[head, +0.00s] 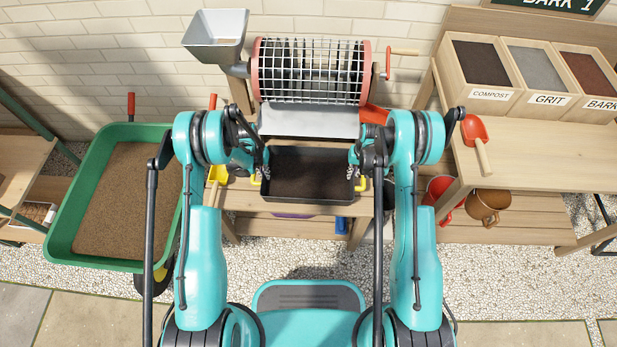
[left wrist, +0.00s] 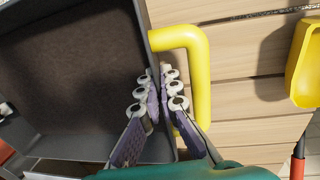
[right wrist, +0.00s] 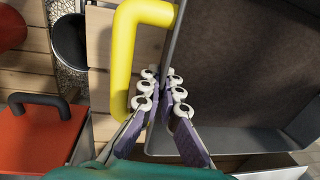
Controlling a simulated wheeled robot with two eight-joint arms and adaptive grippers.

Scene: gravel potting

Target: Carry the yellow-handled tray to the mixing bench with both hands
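The dark grey tray (head: 308,197) is below the sieve drum's chute, with a dark brown floor or layer inside. One yellow handle shows in the left wrist view (left wrist: 203,75) and the other in the right wrist view (right wrist: 125,55). My left gripper (left wrist: 160,85) is at the tray's left side, its fingers close together on either side of the wall, inside the handle's loop. My right gripper (right wrist: 161,80) straddles the opposite wall the same way. Both seem shut on the tray's walls. I cannot tell whether the tray rests on the slatted wooden stand (head: 290,228) or hangs just above it.
The sieve drum (head: 310,70) with its chute (head: 308,121) stands just behind the tray. A green wheelbarrow (head: 62,205) is at the left. At the right, a wooden bench (head: 535,175) holds bins and a red scoop (head: 475,132). A yellow scoop (head: 217,174) lies beside my left gripper.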

